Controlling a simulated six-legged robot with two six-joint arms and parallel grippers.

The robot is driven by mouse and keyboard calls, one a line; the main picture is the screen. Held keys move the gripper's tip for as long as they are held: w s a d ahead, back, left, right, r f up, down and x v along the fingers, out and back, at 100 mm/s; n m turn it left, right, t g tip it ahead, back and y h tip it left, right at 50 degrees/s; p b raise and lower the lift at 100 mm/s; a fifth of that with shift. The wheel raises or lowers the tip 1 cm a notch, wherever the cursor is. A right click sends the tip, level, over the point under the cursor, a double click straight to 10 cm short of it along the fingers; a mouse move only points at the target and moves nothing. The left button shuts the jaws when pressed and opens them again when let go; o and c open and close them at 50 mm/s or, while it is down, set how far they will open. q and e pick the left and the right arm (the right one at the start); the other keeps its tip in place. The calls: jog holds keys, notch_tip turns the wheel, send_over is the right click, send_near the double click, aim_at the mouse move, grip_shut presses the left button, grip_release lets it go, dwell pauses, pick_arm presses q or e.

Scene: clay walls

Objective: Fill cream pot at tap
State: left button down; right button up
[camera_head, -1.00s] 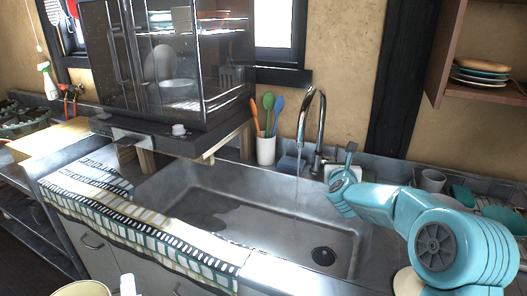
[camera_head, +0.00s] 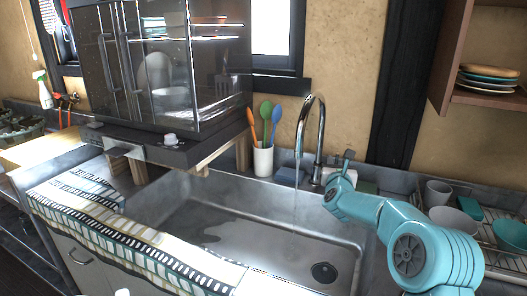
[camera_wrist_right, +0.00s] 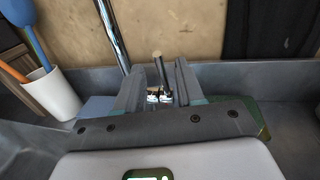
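The chrome tap (camera_head: 307,125) stands behind the steel sink (camera_head: 235,205), and a thin stream of water (camera_head: 296,205) falls from its spout into the sink. My right gripper (camera_head: 343,172) is at the tap's lever (camera_head: 348,157). In the right wrist view my right gripper (camera_wrist_right: 157,78) has its two fingers apart, with the dark lever (camera_wrist_right: 162,72) standing between them and a gap showing. I cannot tell whether a finger touches it. No cream pot can be made out now. A small white piece (camera_head: 122,292) shows at the bottom edge, too cut off to identify. My left gripper is not visible.
A white utensil cup (camera_head: 263,160) stands left of the tap. A dark glass-fronted cabinet (camera_head: 165,70) on a wooden stand overhangs the counter at left. A patterned towel (camera_head: 130,240) lies along the front edge. A dish rack (camera_head: 500,255) is at right. The sink basin is open.

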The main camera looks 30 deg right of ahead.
aim_at(337, 159)
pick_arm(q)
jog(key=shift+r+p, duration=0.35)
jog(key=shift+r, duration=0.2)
pick_arm(e)
jog(key=shift+x, duration=1.75)
